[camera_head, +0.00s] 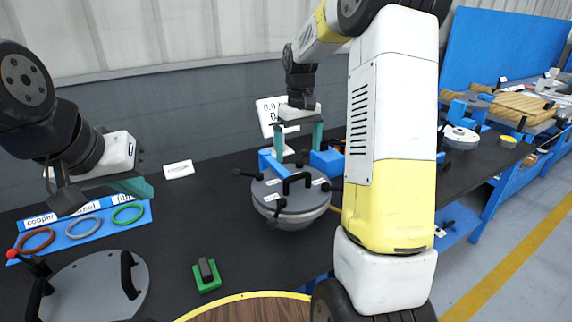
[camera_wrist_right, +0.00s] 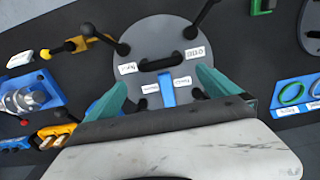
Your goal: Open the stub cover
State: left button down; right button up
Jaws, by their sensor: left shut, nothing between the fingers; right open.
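A round grey vessel (camera_head: 290,215) stands on the dark bench. Its flat cover (camera_head: 268,187) carries a black arched handle (camera_head: 296,182), small white labels and black levers at the rim. In the right wrist view, the cover (camera_wrist_right: 185,75) shows its handle (camera_wrist_right: 160,63) and a blue part (camera_wrist_right: 168,91) between my fingers. I cannot tell which part is the stub cover. My right gripper (camera_head: 299,146) is open, pointing down above the cover's far side; it also shows in the wrist view (camera_wrist_right: 166,88). My left gripper (camera_head: 142,187) is shut and empty above the bench at left.
A blue tray (camera_head: 75,241) holds copper, grey and green rings. A grey plate with black handles (camera_head: 95,290) lies front left, near a green block (camera_head: 207,285). A round wooden surface (camera_head: 250,310) is at the front. A display (camera_head: 267,112) stands behind the vessel.

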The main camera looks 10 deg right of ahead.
aim_at(298, 174)
notch_tip(298, 174, down, 8)
jog(key=shift+r, duration=0.1)
jog(key=shift+c, duration=0.4)
